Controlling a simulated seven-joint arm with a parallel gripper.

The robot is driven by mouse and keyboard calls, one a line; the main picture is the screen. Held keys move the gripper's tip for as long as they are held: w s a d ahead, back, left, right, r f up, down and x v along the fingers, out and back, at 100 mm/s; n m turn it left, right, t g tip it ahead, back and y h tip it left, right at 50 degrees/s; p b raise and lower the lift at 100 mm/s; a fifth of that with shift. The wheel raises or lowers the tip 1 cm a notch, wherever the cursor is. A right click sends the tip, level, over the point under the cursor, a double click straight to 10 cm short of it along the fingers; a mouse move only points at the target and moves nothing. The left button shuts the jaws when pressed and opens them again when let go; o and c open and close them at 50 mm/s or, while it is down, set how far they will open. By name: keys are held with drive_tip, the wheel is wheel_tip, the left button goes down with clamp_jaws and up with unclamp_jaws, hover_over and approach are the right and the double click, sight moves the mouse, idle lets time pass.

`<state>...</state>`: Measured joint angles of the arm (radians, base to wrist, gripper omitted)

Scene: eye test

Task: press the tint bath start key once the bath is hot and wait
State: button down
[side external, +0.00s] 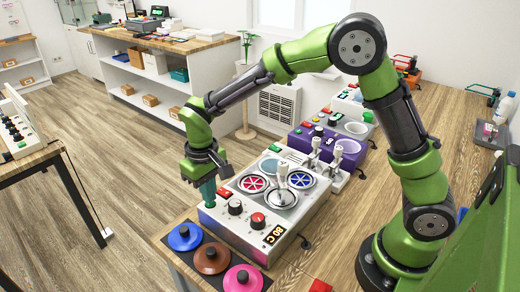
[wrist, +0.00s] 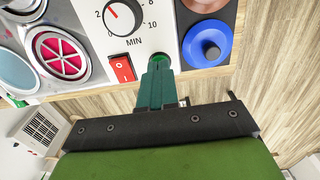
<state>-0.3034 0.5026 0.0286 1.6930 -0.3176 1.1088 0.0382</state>
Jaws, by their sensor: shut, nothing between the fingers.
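The tint bath machine (side external: 232,229) is a silver-grey box on the table with several round wells on top. Its front display (side external: 273,235) reads about 80 C in orange. A round green key (wrist: 163,60) sits at the panel's edge in the wrist view, beside a red rocker switch (wrist: 121,68) and a dial marked MIN (wrist: 122,17). My gripper (side external: 209,204) is shut and empty, pointing down at that corner. Its teal fingertips (wrist: 159,66) overlap the green key's lower edge; I cannot tell whether they press it. In the side view the fingers hide the key.
A purple machine (side external: 314,142) stands behind the bath. A side table with another device (side external: 20,140) is at the left. Floor between is clear.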

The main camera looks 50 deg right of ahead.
drive_tip(key=shift+f, duration=0.5)
wheel_tip(320, 180, up, 8)
idle(1.1)
drive_tip(key=s+d+r+m+t+y, duration=0.1)
drive_tip(key=s+d+r+m+t, duration=0.1)
drive_tip(key=s, duration=0.7)
drive_tip(key=s+d+r+m+t+y, duration=0.1)
drive_tip(key=s+d+r+m+t, duration=0.1)
drive_tip(key=s+d+r+t, duration=0.3)
drive_tip(key=shift+s+d+r, duration=0.95)
drive_tip(key=shift+s+d, duration=0.95)
drive_tip(key=shift+s, duration=0.2)
idle(2.5)
